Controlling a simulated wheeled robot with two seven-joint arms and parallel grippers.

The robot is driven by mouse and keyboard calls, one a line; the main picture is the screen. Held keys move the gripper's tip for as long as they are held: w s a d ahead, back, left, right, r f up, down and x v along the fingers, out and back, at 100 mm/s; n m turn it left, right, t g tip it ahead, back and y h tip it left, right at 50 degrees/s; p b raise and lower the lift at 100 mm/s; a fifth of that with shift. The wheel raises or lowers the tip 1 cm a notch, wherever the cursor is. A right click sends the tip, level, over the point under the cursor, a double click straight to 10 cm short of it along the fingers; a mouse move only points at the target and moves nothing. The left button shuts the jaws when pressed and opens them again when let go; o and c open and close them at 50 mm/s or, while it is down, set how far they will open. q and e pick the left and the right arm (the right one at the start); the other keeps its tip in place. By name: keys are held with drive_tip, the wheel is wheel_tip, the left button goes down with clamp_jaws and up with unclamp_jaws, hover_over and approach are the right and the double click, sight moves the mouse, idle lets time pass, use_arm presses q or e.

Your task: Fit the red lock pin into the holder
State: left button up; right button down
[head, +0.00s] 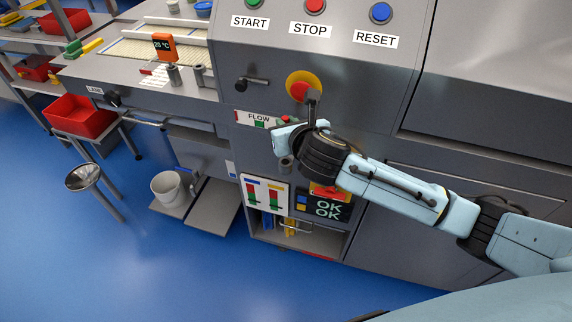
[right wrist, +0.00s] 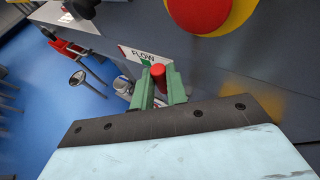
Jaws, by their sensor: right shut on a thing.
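The red lock pin (right wrist: 158,72) shows in the right wrist view as a short red cylinder between the two green fingers of my right gripper (right wrist: 160,85), which is shut on it. In the head view the right gripper (head: 282,125) is in front of the grey machine, by the FLOW label, with a bit of the red pin (head: 286,118) showing. A small grey cylindrical piece (head: 286,163) shows just below the gripper; I cannot tell whether it is the holder. The pin's lower end is hidden. My left gripper is not in view.
A red emergency button on a yellow base (head: 300,87) is just above my right gripper. START, STOP and RESET buttons sit higher on the panel. An OK display (head: 325,207) is below the arm. A white bucket (head: 168,187) and red bin (head: 80,117) stand left. The blue floor is open.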

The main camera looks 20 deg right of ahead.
wheel_tip(320, 180, down, 8)
drive_tip(key=shift+s+f+b, duration=0.1)
drive_tip(key=shift+f+b, duration=0.05)
drive_tip(key=shift+b, duration=1)
drive_tip(key=shift+f, duration=0.25)
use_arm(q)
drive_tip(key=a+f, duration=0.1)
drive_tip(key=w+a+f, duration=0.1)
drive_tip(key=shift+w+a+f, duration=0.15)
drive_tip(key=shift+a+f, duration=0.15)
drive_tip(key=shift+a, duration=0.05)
use_arm(e)
drive_tip(key=c, duration=1.4)
unclamp_jaws()
drive_tip(key=shift+r, duration=0.15)
use_arm(q)
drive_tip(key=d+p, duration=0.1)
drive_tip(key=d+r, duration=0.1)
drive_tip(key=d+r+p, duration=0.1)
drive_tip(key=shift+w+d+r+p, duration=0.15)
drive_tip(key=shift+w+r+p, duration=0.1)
drive_tip(key=shift+p, duration=0.05)
use_arm(e)
drive_tip(key=v, duration=1.2)
